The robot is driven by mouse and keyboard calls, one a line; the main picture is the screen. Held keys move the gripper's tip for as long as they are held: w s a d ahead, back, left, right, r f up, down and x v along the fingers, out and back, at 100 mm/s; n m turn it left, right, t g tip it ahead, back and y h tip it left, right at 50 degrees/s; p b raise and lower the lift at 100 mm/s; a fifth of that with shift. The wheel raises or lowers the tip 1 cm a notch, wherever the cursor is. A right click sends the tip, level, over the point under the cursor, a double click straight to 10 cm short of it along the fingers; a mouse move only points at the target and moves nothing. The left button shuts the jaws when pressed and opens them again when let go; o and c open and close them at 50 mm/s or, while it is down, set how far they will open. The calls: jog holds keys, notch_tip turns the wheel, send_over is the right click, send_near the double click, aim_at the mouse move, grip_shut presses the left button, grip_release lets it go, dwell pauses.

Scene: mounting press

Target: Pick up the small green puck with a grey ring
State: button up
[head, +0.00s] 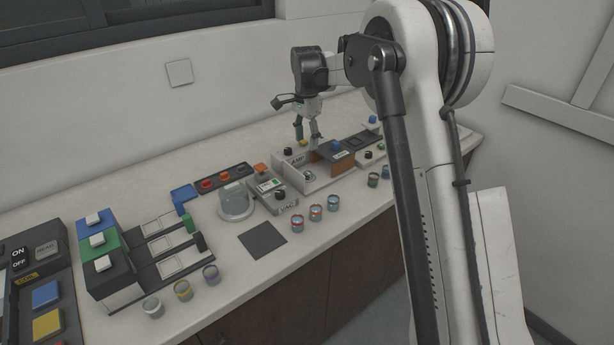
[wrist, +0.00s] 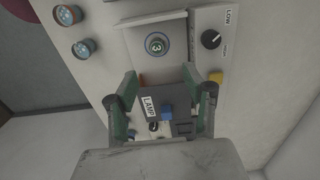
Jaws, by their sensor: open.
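A small round puck (wrist: 155,44) with a dark green centre, a pale mark and a greyish ring sits in the tray of the white unit in the wrist view. In the head view a small round piece (head: 309,176) in that unit's open tray seems to be the same puck. My gripper (head: 308,136) is above the unit, its fingers pointing down. In the wrist view its two green-sided fingers (wrist: 172,82) are spread with nothing held between them. The puck lies beyond the fingertips, apart from them, toward the top of that view.
The brown-and-grey lid block (head: 333,159) with a blue button stands beside the tray. Several banded cups (head: 316,213) stand along the counter front. A glass dish (head: 236,202) and the VAC box (head: 281,196) are left of the unit.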

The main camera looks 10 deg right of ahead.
send_over(308, 173)
jog(key=f, duration=0.7)
jog(key=shift+w+a, duration=0.2)
jog(key=shift+w, duration=0.05)
jog(key=shift+s+d+f, duration=0.1)
jog(key=shift+s+f, duration=0.05)
jog(key=shift+f, duration=1.2)
jog(key=shift+s+d+f, duration=0.1)
jog(key=shift+f, duration=1.2)
jog(key=c, duration=1)
